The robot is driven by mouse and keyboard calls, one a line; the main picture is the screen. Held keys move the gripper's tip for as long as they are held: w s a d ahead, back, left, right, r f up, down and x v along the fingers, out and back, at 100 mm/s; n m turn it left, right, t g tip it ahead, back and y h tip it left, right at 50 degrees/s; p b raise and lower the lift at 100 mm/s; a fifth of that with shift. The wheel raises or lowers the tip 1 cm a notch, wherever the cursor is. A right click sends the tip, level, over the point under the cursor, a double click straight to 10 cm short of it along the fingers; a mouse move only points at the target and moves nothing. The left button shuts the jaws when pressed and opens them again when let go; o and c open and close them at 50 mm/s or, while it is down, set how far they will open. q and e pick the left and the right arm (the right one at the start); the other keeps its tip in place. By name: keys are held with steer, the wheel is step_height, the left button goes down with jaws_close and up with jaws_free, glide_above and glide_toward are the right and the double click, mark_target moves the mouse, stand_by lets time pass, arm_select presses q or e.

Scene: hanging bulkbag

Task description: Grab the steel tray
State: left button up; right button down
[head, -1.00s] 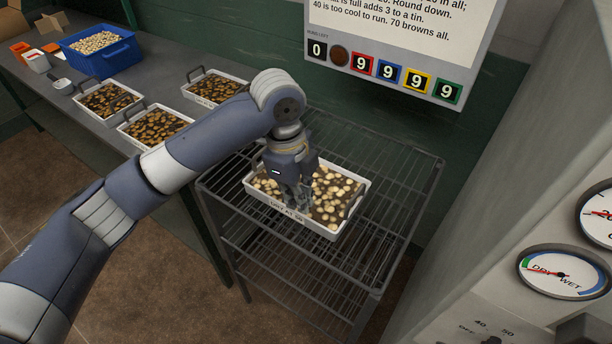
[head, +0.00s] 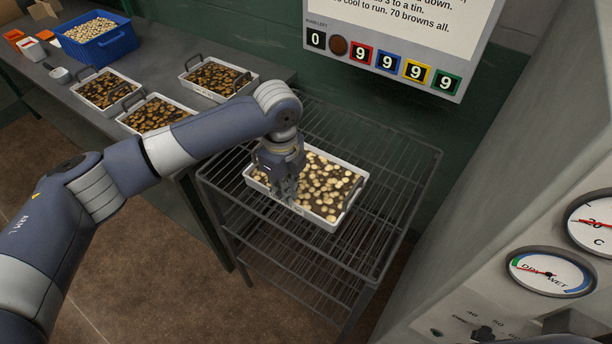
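A pale steel tray (head: 333,222) with white-looking walls sits on the top shelf of the wire rack, filled with pale round pieces on a dark bed. A dark handle shows at its right end; the left end is largely covered by my gripper. My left gripper (head: 286,193) points down at the left part of the tray, its fingers at or just above the near wall. I cannot tell whether it touches the tray or whether its fingers are closed. My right gripper is not in view.
The wire rack (head: 400,165) has free room behind and right of the tray. A dark bench (head: 160,72) at left carries several similar trays with browned pieces and a blue crate (head: 118,42). A grey cabinet with dials (head: 550,271) stands at right, a sign board (head: 400,30) above.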

arm_select(q)
steer(key=shift+f, duration=1)
jaws_close()
steer(key=shift+r, duration=0.1)
steer(key=shift+r, duration=0.15)
